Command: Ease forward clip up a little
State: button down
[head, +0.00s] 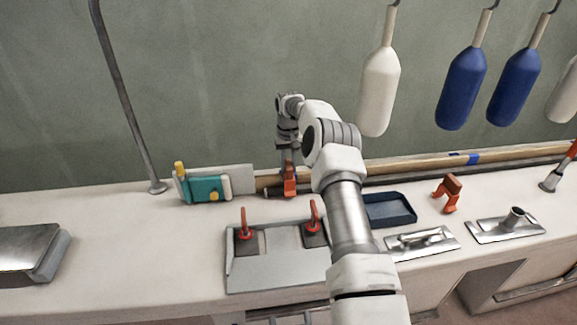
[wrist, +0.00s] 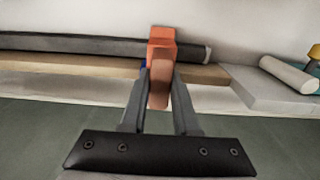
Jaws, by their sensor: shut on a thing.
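An orange clip (head: 290,181) sits at the left end of the wooden rail (head: 268,181) by the back wall. In the wrist view the clip (wrist: 162,52) is orange with a brown lower part and stands across the rail (wrist: 110,70) and a dark bar (wrist: 90,45). My gripper (head: 288,168) comes down on the clip from above. In the wrist view both fingers (wrist: 158,88) are closed on the clip's brown part. The clip's far side is hidden.
A teal block with yellow parts (head: 205,189) stands left of the held clip, against a pale board (head: 238,179). A blue tray (head: 390,210) lies to the right. A panel with red-handled latches (head: 275,270) lies in front. White and blue fenders (head: 461,88) hang behind.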

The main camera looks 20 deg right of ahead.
jog(key=shift+r+p, duration=0.3)
jog(key=shift+r, duration=0.45)
jog(key=c, duration=0.6)
grip_release()
jog(key=shift+f, duration=0.1)
